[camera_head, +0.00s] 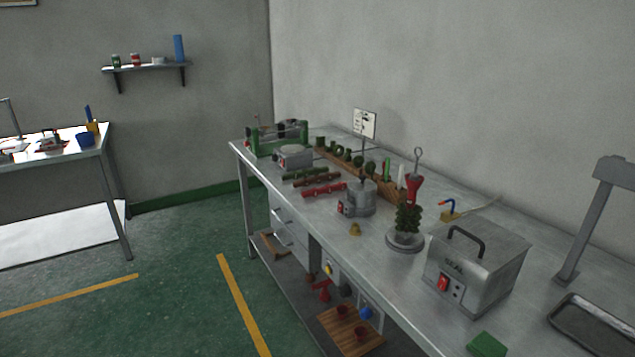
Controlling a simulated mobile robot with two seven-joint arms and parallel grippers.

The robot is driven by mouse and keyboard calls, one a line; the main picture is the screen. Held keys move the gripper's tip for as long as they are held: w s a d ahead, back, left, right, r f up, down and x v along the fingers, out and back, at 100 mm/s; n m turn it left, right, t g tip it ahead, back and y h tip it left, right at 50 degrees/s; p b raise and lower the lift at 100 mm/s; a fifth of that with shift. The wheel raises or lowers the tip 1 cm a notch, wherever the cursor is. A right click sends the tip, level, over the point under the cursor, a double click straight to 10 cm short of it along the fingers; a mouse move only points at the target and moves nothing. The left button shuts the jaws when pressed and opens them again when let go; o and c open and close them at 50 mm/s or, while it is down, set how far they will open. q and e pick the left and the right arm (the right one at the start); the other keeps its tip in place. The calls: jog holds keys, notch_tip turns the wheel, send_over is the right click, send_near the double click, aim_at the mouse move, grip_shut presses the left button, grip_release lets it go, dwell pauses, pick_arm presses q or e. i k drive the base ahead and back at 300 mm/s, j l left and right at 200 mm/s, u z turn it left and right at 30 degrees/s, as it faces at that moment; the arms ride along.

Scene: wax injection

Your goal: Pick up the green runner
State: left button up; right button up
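A dark green bar (304,173), which looks like the green runner, lies on the long steel workbench (385,268). It lies behind a dark red bar (317,180) and a brighter red bar (323,190), close to them. At this size I cannot tell whether the bars touch. Neither of my grippers is in view.
A grey scale-like device (294,158) and a green-framed machine (278,139) stand beyond the bars. A round metal pot (359,199), a green wax tree (408,220) and a steel box (476,266) stand nearer. A wooden rack (375,178) runs along the wall side.

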aim_at(295, 175)
jog(key=k+l+z, duration=0.1)
jog(key=k+z, duration=0.15)
jog(key=k, duration=0.4)
jog(key=z, duration=1.4)
jog(key=j+z, duration=0.55)
jog(key=i+j, duration=0.1)
jog(key=j, duration=2.6)
